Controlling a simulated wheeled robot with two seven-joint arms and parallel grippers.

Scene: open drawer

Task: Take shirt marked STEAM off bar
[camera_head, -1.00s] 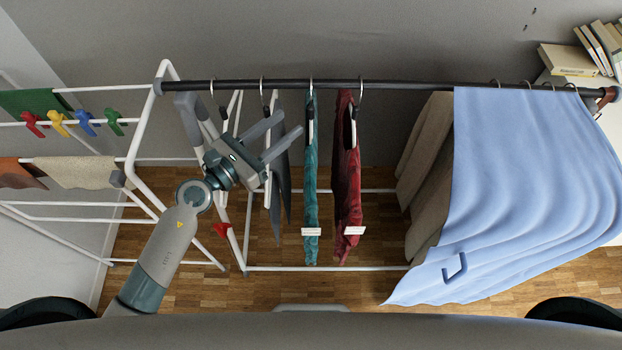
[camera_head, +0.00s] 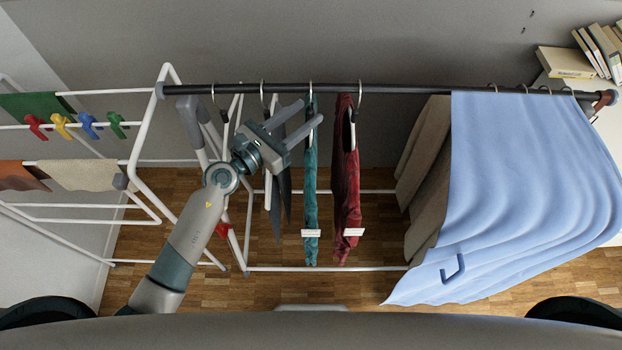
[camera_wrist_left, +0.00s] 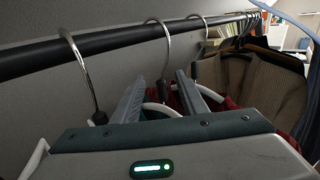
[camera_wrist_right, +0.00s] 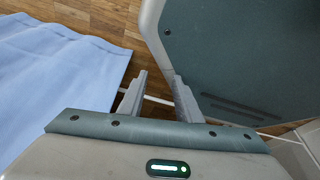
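The dark bar (camera_head: 230,89) runs across the head view with several hangers on it. A teal shirt (camera_head: 311,190) and a red shirt (camera_head: 345,190) hang near its middle. Each has a small white tag, too small to read, so I cannot tell which is marked STEAM. Dark grey garments (camera_head: 277,190) hang left of the teal one. My left gripper (camera_head: 310,111) is open below the bar, its fingertips by the top of the teal shirt's hanger. In the left wrist view a hook (camera_wrist_left: 166,50) stands beyond the open fingers. My right gripper (camera_wrist_right: 160,80) is open and empty.
A light blue cloth (camera_head: 520,180) and beige garments (camera_head: 425,170) hang at the right. A white drying rack (camera_head: 140,150) with coloured pegs stands at the left. Books (camera_head: 565,62) lie at the back right. Free space shows between the red shirt and beige garments.

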